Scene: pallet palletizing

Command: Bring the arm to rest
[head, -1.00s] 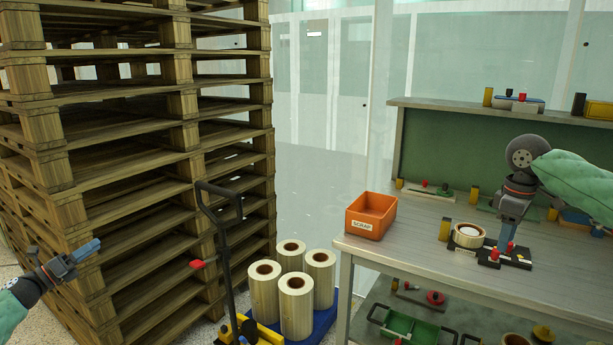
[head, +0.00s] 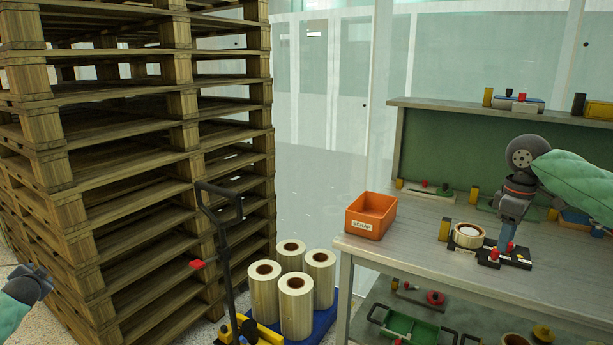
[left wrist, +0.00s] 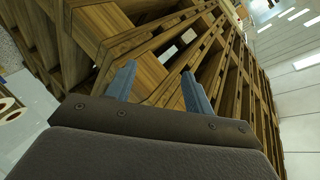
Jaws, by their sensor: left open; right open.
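My left gripper (head: 42,274) is at the far left edge of the head view, in front of the pallet stack (head: 140,160). In the left wrist view its two blue-grey fingers (left wrist: 158,88) stand apart with nothing between them, and the wooden pallets (left wrist: 150,65) fill the background. My right gripper (head: 505,245) is at the right of the head view, pointing down over the workbench (head: 400,245). Its fingertips are at a small black fixture (head: 515,258) with red knobs. The fingers are too small to make out there, and I see nothing held.
An orange scrap bin (head: 371,216) stands at the bench's left end. A tape roll (head: 468,235) sits beside the right gripper. Several film rolls (head: 296,305) stand on a blue base by a pallet jack handle (head: 215,230). Floor shows between the stack and the glass wall.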

